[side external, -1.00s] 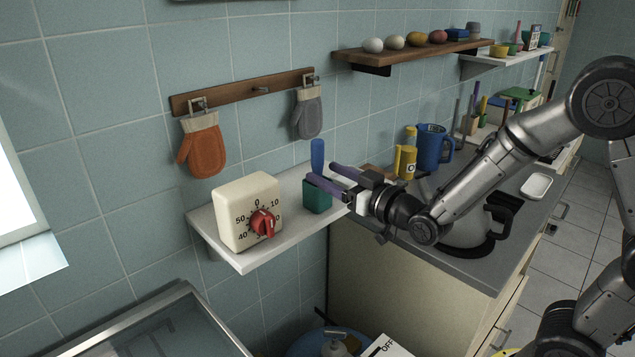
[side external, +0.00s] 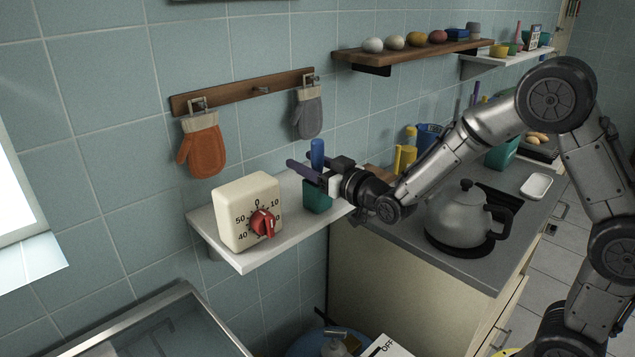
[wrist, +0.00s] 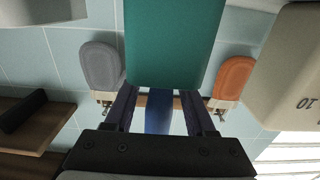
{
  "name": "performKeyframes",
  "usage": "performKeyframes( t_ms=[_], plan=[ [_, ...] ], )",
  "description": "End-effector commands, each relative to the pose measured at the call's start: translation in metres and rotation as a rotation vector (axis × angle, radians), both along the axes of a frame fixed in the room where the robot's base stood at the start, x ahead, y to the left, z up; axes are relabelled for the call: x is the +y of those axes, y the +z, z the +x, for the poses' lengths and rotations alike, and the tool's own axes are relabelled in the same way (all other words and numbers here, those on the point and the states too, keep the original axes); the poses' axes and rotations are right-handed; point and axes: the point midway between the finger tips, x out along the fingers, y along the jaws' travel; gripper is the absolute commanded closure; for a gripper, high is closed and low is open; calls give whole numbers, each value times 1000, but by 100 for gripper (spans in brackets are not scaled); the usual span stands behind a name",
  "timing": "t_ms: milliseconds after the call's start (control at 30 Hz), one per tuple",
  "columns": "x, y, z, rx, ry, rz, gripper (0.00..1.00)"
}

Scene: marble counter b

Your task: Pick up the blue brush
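The blue brush (side external: 317,153) stands upright in a green cup (side external: 318,196) on the white wall shelf, its blue handle sticking up above the rim. My gripper (side external: 306,169) is at the handle, just above the cup. In the wrist view the blue brush (wrist: 158,114) lies between my two fingers, with a gap visible on each side, so my gripper (wrist: 157,104) is open around it. The green cup (wrist: 174,45) fills the upper middle of that view. The lower part of the brush is hidden in the cup.
A cream timer (side external: 248,212) with a red knob stands left of the cup on the shelf (side external: 283,234). An orange mitt (side external: 203,146) and a grey mitt (side external: 308,112) hang on the wall behind. A kettle (side external: 462,217) stands on the counter at right.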

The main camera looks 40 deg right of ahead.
Motion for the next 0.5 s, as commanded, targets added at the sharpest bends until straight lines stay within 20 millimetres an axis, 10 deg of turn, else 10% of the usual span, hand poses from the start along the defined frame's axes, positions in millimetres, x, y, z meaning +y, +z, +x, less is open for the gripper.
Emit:
performKeyframes(
  t_ms=[267,500],
  plan=[
    [0,0,0,0,0,0,97],
    [0,0,0,-1,0,0,100]
  ],
)
